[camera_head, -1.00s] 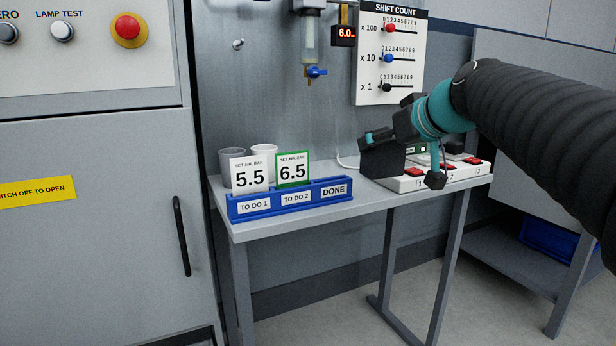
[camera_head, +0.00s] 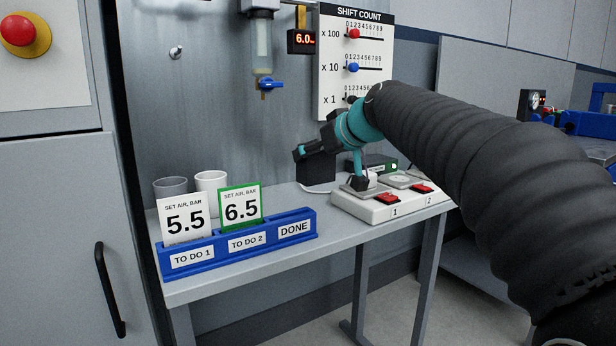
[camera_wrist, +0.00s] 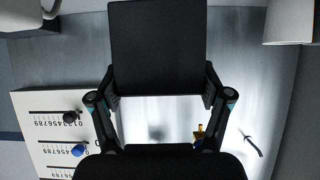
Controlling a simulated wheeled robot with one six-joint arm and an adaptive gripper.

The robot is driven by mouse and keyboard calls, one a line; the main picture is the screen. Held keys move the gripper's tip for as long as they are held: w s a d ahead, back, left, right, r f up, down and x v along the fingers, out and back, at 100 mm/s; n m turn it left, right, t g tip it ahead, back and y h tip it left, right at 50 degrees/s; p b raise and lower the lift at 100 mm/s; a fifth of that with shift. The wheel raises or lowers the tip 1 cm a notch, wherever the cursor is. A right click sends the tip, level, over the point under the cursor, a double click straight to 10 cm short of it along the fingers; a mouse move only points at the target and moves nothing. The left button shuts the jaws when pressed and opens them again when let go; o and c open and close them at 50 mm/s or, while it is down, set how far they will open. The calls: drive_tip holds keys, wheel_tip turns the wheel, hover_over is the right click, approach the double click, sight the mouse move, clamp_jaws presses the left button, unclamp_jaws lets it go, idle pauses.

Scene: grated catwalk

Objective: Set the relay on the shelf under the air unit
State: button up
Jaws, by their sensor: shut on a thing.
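The dark, boxy relay (camera_head: 317,173) is at my gripper (camera_head: 308,150), over the back of the grey shelf (camera_head: 245,277). I cannot tell whether its lower edge touches the shelf. In the wrist view the relay (camera_wrist: 157,45) is a plain black block between the two fingers of my gripper (camera_wrist: 160,98), which is shut on it. The air unit (camera_head: 262,48), a clear bowl with a blue tap, hangs on the metal wall to the left of my gripper and higher up.
A blue card rack (camera_head: 207,262) holds cards 5.5 and 6.5 at the shelf's front left. Two cups (camera_head: 211,180) stand behind it. A white two-place base (camera_head: 380,212) lies right of the relay. The shift count board (camera_head: 336,85) hangs above. Shelf between rack and base is clear.

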drive_tip(key=shift+w+a+f+b, duration=0.15)
drive_tip(key=shift+w+a+f, duration=0.2)
drive_tip(key=shift+f, duration=0.6)
drive_tip(key=shift+w+a+f+b, duration=0.15)
drive_tip(key=shift+w+f, duration=0.3)
drive_tip(key=shift+f, duration=0.5)
drive_tip(key=shift+w+a+f+b, duration=0.1)
drive_tip(key=shift+w+a+f, duration=0.3)
drive_tip(key=shift+f, duration=0.55)
drive_tip(key=shift+f, duration=0.15)
drive_tip(key=o, duration=1.3)
drive_tip(key=shift+c, duration=0.2)
